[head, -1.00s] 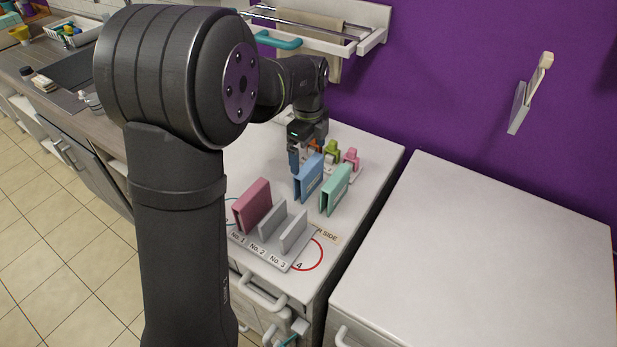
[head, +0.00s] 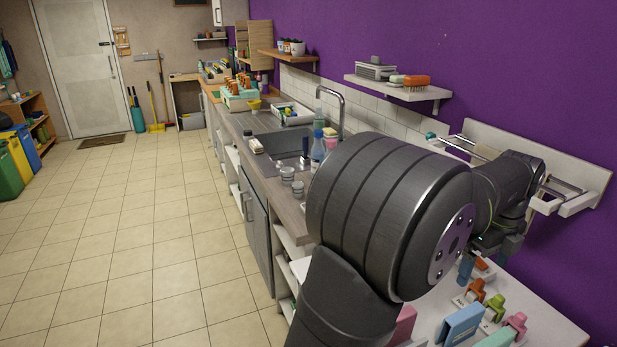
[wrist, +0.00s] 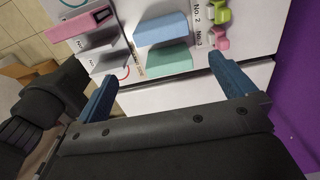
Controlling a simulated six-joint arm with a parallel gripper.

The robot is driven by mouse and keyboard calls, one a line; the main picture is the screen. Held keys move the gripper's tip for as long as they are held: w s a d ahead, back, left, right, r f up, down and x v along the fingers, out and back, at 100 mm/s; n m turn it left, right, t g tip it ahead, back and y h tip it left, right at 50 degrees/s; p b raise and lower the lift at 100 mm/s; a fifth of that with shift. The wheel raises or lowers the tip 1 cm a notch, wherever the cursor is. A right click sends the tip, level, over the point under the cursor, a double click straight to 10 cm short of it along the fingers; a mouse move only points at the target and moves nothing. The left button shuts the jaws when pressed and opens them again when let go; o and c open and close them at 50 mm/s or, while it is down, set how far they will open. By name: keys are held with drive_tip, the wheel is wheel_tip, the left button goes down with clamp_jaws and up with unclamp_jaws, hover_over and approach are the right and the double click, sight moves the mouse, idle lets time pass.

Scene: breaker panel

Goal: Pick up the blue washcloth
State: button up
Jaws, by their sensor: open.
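I cannot make out a blue washcloth in either view. My gripper (head: 474,268) is above the white cabinet top, partly hidden behind my own arm in the head view. In the wrist view my gripper (wrist: 162,68) has its two blue fingers wide apart with nothing held between them. Beyond the fingers are a light blue block (wrist: 162,29) and a green block (wrist: 163,58), which stand apart from the fingers' grip.
A pink block (wrist: 78,25) and small colored pieces share the cabinet top. A wall rack (head: 575,200) is close to my arm. A counter with a sink (head: 275,143) runs along the wall at left, holding bottles and cups. The tiled floor (head: 150,220) is clear.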

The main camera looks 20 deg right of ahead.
drive_tip(key=c, duration=1.1)
drive_tip(key=shift+o, duration=0.2)
drive_tip(key=n+h, duration=0.4)
drive_tip(key=n, duration=1.4)
approach(465, 314)
drive_tip(key=x, duration=0.7)
drive_tip(key=shift+s+d, duration=0.25)
drive_tip(key=shift+d, duration=0.1)
drive_tip(key=shift+w+x, duration=0.15)
drive_tip(key=shift+x, duration=1.2)
drive_tip(key=shift+w+x, duration=0.15)
drive_tip(key=shift+x, duration=1.15)
drive_tip(key=shift+a+f, duration=0.15)
drive_tip(key=shift+f, duration=0.15)
drive_tip(key=c, duration=1.1)
